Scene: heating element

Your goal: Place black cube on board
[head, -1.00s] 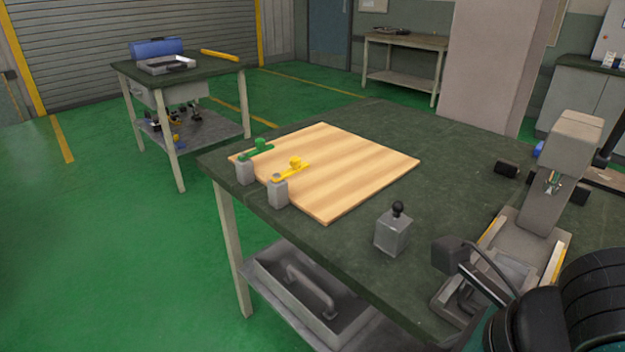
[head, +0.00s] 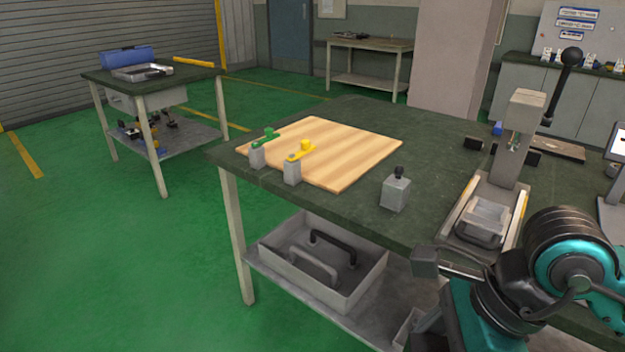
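The wooden board (head: 345,150) lies flat on the dark green table, with bare wood over most of its top. Another black piece (head: 533,158) shows beside the press column. My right arm (head: 560,265) comes in at the lower right, in front of the table. A dark grey box-shaped part (head: 425,262) is at its front end; fingertips cannot be made out. My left gripper is not in view.
Two grey clamps with a green handle (head: 265,140) and a yellow handle (head: 301,151) stand at the board's near-left edge. A grey block with a black knob (head: 396,190) stands right of the board. The lever press (head: 515,140) stands farther right. A grey tray (head: 330,265) is below.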

